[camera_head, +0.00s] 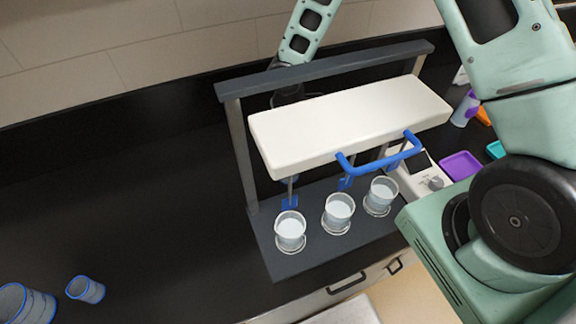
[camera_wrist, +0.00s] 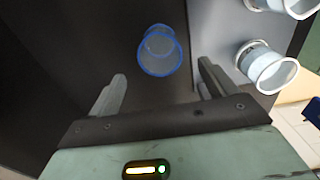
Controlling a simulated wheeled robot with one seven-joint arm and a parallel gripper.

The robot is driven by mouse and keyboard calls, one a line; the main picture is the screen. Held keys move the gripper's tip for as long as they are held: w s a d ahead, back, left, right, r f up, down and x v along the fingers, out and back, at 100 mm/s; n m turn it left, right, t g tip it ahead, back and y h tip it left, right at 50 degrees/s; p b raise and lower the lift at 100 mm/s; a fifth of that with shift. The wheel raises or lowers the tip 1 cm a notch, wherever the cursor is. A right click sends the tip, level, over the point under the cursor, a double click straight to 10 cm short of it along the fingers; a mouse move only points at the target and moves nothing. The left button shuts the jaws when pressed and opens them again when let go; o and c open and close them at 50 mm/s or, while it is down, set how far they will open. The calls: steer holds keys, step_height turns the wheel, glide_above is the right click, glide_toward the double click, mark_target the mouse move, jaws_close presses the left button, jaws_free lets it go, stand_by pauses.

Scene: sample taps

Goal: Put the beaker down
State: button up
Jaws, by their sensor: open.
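A clear beaker with a blue rim (camera_wrist: 160,52) stands on the black counter in the wrist view, ahead of and between my fingers. My gripper (camera_wrist: 162,72) is open, with a gap between each finger and the beaker in the picture. In the head view, my wrist comes down behind the white block of the stirrer, which hides my fingers and most or all of this beaker. Three beakers with pale contents (camera_head: 290,231) (camera_head: 338,211) (camera_head: 381,194) stand in a row on the grey stirrer base (camera_head: 310,258); two show at the right of the wrist view.
The stirrer's white block (camera_head: 350,120) with a blue handle (camera_head: 380,160) hangs on a grey frame (camera_head: 330,68). Empty blue-rimmed beakers (camera_head: 86,289) (camera_head: 25,304) are at lower left. A white device (camera_head: 420,180) and a purple tray (camera_head: 460,165) are at right.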

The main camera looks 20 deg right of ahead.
steer(key=shift+f+p, duration=0.75)
steer(key=shift+f, duration=2.3)
steer(key=c, duration=1.4)
steer(key=shift+r, duration=0.1)
